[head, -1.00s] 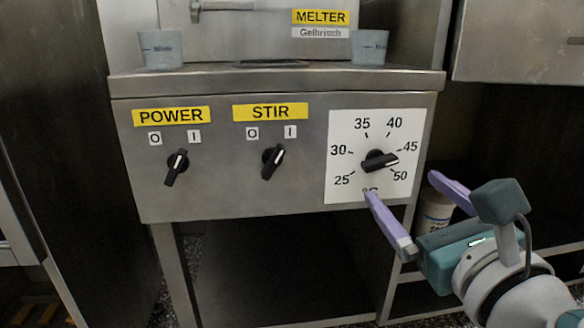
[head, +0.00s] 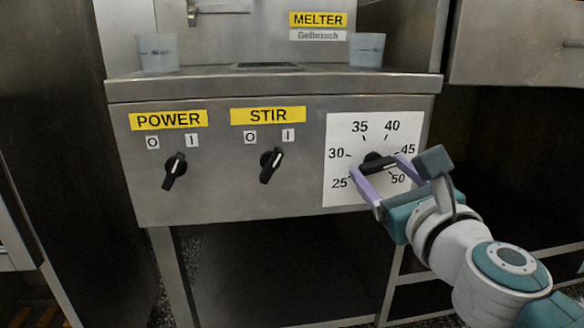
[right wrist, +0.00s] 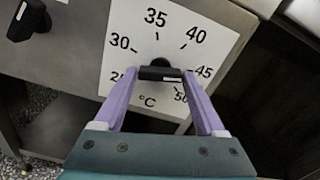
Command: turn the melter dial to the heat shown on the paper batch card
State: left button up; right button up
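The melter dial (head: 377,165) is a black knob on a white scale plate (head: 345,130) marked 25 to 50 °C. Its white-lined end points right, near 45, partly hidden by a finger. My right gripper (head: 378,164) has its two lilac fingers on either side of the knob. In the right wrist view the knob (right wrist: 160,73) lies crosswise between the fingertips, its ends very close to them; I see no clear grip. The paper batch card and my left gripper are not in view.
The POWER knob (head: 174,170) and STIR knob (head: 271,165) sit left on the same steel panel (head: 225,200). Two cups (head: 158,52) (head: 367,49) stand on the ledge above, below the MELTER label (head: 318,19). Open space lies under the panel.

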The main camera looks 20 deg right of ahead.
jog(key=c, duration=1)
jog(key=shift+o, duration=0.2)
jog(key=shift+n, duration=0.4)
jog(key=n+p, duration=0.1)
jog(key=n, duration=0.3)
jog(key=shift+d+r+n, duration=0.1)
jog(key=shift+n, duration=0.3)
jog(key=n+p, duration=0.1)
jog(key=n, duration=0.3)
jog(key=shift+r+n+p, duration=0.15)
jog(key=shift+n+p, duration=0.15)
jog(key=shift+p, duration=0.05)
jog(key=n+p, duration=0.2)
jog(key=n, duration=0.4)
jog(key=shift+r+p, duration=0.15)
jog(key=shift+p, duration=0.15)
jog(key=n+p, duration=0.1)
jog(key=n, duration=0.2)
jog(key=shift+n, duration=0.5)
